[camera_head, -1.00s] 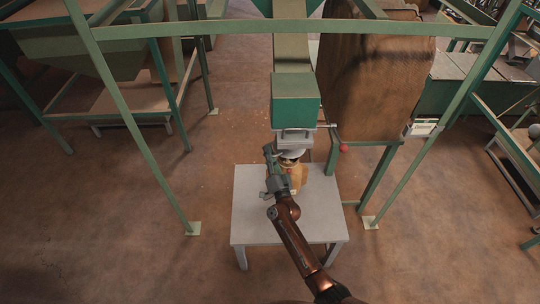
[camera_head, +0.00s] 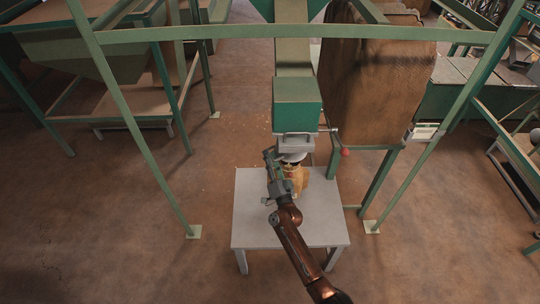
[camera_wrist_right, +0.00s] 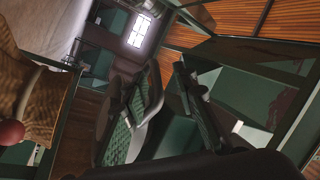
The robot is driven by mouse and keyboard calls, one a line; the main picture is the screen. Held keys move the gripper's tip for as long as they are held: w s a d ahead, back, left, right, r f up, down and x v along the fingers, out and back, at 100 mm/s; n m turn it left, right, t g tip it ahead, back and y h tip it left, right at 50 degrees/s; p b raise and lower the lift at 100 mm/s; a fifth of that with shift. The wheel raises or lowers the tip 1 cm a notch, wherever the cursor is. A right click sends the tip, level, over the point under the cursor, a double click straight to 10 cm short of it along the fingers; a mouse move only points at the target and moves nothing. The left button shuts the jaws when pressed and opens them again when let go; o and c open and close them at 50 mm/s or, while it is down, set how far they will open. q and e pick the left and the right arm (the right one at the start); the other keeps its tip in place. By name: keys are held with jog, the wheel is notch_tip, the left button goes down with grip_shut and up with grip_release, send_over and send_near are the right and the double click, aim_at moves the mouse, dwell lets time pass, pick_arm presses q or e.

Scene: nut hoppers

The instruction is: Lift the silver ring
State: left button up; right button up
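A small silver-white round piece (camera_head: 292,157), which looks like the silver ring, shows under the outlet of the green hopper chute (camera_head: 297,103). A yellow-brown bag or jar (camera_head: 299,180) stands below it on a grey table (camera_head: 252,225), partly hidden by my right arm. My right gripper (camera_head: 270,160) is just left of the silver piece, and I cannot tell whether they touch. I cannot make out the ring clearly there. My left gripper is not in view.
A red-knobbed lever (camera_head: 344,152) sticks out right of the chute. A large brown sack-like bulk (camera_head: 375,85) stands at the right. Green frame posts (camera_head: 150,150) flank the table. The floor in front is clear.

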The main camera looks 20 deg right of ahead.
jog(key=v, duration=1.1)
jog(key=shift+a, duration=0.1)
